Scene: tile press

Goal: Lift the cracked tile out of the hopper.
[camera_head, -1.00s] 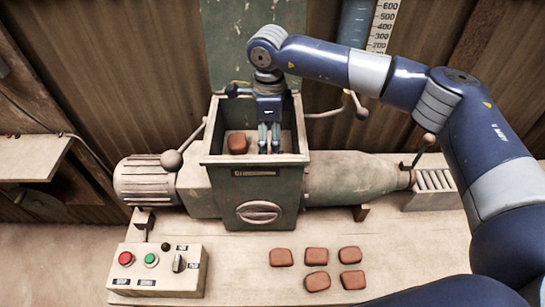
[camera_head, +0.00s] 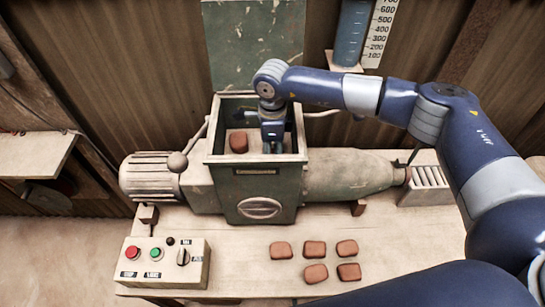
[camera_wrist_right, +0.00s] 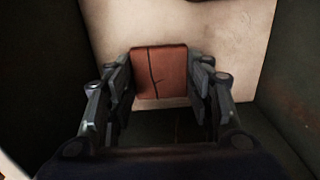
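The hopper (camera_head: 256,185) is a green-grey open box on the machine. My right gripper (camera_head: 273,147) is down inside it, pointing downward, its fingertips hidden by the front wall. A brown tile (camera_head: 238,142) shows in the hopper left of the gripper. My left gripper is out of view.
Several brown tiles (camera_head: 314,249) lie on the bench in front of the machine. A control box (camera_head: 163,262) with red and green buttons stands at the front left. The hopper walls closely surround my right gripper.

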